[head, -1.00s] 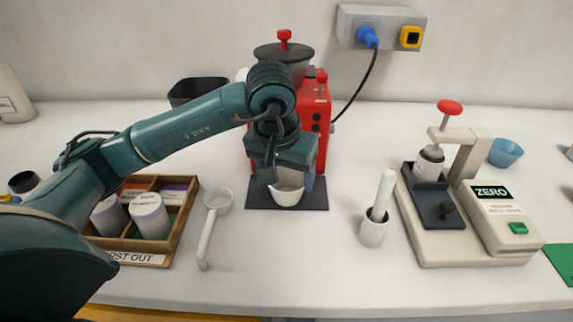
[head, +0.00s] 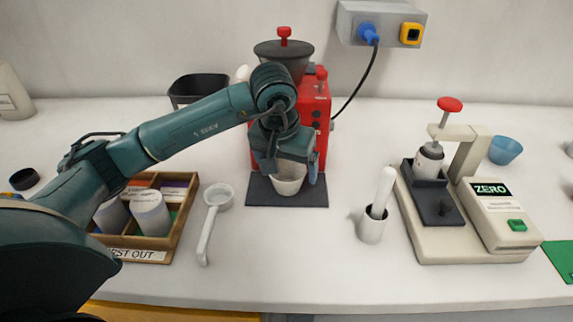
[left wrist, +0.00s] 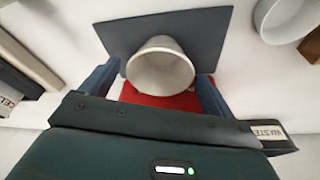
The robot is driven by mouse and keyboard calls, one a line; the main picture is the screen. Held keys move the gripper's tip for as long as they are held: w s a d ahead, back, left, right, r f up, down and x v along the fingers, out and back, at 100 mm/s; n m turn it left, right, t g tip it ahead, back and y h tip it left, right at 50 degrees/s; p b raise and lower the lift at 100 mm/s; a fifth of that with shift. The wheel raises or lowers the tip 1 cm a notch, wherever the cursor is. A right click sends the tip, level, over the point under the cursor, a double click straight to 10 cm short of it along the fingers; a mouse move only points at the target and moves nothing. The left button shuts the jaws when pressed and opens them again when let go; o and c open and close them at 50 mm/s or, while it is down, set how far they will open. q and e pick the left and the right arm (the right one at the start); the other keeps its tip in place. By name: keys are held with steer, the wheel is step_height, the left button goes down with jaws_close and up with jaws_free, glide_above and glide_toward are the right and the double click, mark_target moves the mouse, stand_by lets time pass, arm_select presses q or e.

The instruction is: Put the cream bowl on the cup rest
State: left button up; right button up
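The cream bowl (head: 288,183) stands upright over the dark flat plate (head: 258,197) in front of the red machine, apparently the cup rest. In the left wrist view the bowl (left wrist: 160,72) shows its open mouth, with the plate (left wrist: 210,35) behind it. My left gripper (head: 291,172) is around the bowl, one blue finger on each side. The fingers (left wrist: 160,85) look spread, with a narrow gap beside the bowl. The bowl's contact with the plate is partly hard to see. My right gripper is not in view.
The red machine (head: 317,125) stands close behind. A long-handled white scoop (head: 209,225) lies left, beside a wooden tray (head: 178,232) of jars. The counter in front is clear.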

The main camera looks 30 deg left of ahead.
arm_select(q)
steer(key=shift+o, duration=0.2)
steer(key=shift+r, duration=0.5)
steer(key=v, duration=1.1)
steer(key=shift+r+p, duration=0.15)
steer(key=shift+p, duration=0.15)
steer(key=shift+s, duration=0.1)
